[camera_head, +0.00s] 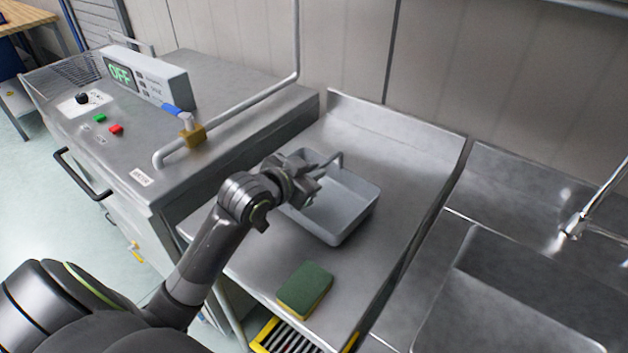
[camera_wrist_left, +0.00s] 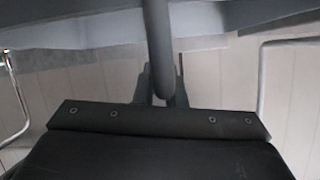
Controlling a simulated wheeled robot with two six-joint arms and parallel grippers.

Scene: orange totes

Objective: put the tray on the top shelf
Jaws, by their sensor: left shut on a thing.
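A grey rectangular tray (camera_head: 340,215) is over the steel counter in the middle of the head view. It looks empty and nearly level; I cannot tell whether it touches the counter. My left gripper (camera_head: 312,178) is over the tray's far left side and is shut on its thin grey handle. In the left wrist view, a grey bar (camera_wrist_left: 158,45) runs down between the fingers of my left gripper (camera_wrist_left: 162,95). The gripper hides part of the tray's left rim. My right gripper is not in view. No top shelf can be made out.
A green and yellow sponge (camera_head: 304,289) lies on the counter (camera_head: 395,235) in front of the tray. A steel machine (camera_head: 225,85) with an "OFF" display and a bent pipe (camera_head: 245,110) stands left. A sink (camera_head: 500,300) with a tap (camera_head: 575,226) is right.

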